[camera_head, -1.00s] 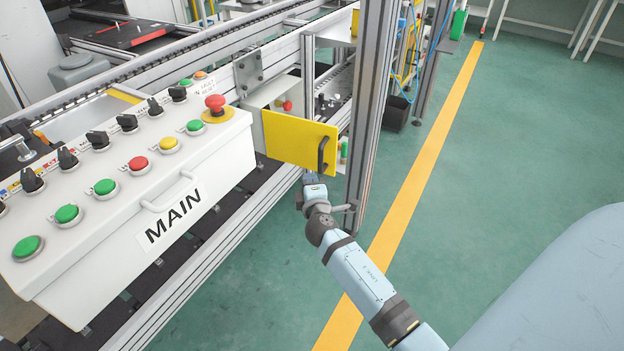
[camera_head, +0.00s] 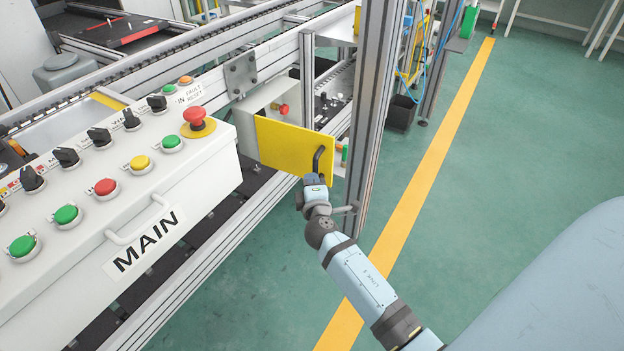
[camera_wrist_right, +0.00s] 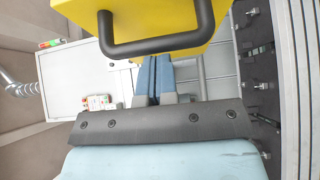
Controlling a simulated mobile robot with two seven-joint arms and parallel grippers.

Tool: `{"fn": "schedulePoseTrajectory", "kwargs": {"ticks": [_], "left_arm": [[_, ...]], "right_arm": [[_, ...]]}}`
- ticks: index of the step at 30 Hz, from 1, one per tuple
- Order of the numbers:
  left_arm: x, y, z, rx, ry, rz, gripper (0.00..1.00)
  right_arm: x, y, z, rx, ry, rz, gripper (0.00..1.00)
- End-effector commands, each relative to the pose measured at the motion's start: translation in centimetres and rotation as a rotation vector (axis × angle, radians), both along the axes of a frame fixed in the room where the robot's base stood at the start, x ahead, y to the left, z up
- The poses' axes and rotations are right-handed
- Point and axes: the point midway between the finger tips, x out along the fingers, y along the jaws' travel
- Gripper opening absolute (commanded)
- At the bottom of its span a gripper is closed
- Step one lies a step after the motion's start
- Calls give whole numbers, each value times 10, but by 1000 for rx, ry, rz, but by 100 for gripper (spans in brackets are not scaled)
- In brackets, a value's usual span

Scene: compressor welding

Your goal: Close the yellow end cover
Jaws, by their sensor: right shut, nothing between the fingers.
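The yellow end cover (camera_head: 290,145) is a flat panel standing open, out from a white box (camera_head: 246,130) beside the conveyor frame. A black bar handle (camera_head: 318,160) is on its face near the right edge; the handle also shows large in the right wrist view (camera_wrist_right: 158,46). My right gripper (camera_head: 314,180) is at the cover's lower right corner, just below the handle. My left gripper is out of view.
A white MAIN control panel (camera_head: 120,200) with buttons and switches is at the left. A metal post (camera_head: 372,110) stands close to the right of the cover. Green floor with a yellow line (camera_head: 440,150) is clear at the right.

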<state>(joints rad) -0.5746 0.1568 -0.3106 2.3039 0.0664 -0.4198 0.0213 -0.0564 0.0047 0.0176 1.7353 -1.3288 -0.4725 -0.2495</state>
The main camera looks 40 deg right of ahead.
Motion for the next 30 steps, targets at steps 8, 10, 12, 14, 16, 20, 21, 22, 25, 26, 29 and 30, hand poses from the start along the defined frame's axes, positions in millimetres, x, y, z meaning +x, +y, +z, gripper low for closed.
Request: {"fn": "schedulePoseTrajectory", "kwargs": {"ticks": [8,10,12,14,16,20,21,22,25,26,29,30], "left_arm": [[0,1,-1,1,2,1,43],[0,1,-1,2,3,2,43],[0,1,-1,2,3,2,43],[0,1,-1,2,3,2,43],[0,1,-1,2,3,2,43],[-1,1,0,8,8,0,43],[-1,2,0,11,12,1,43],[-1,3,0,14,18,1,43],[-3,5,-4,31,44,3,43],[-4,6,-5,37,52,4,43],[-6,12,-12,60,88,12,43],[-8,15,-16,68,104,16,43]], "right_arm": [[-1,1,0,0,0,0,0],[-1,1,0,0,0,0,0],[-1,1,0,0,0,0,0],[-1,1,0,0,0,0,0],[-1,0,0,-1,0,3,0],[0,-6,1,-3,1,24,0],[0,-9,1,-3,1,35,0],[1,-11,1,-5,1,46,0],[3,-23,2,-6,2,94,0],[4,-27,3,-7,1,113,0],[9,-44,3,-8,2,185,0],[12,-52,3,-8,2,218,0]]}}
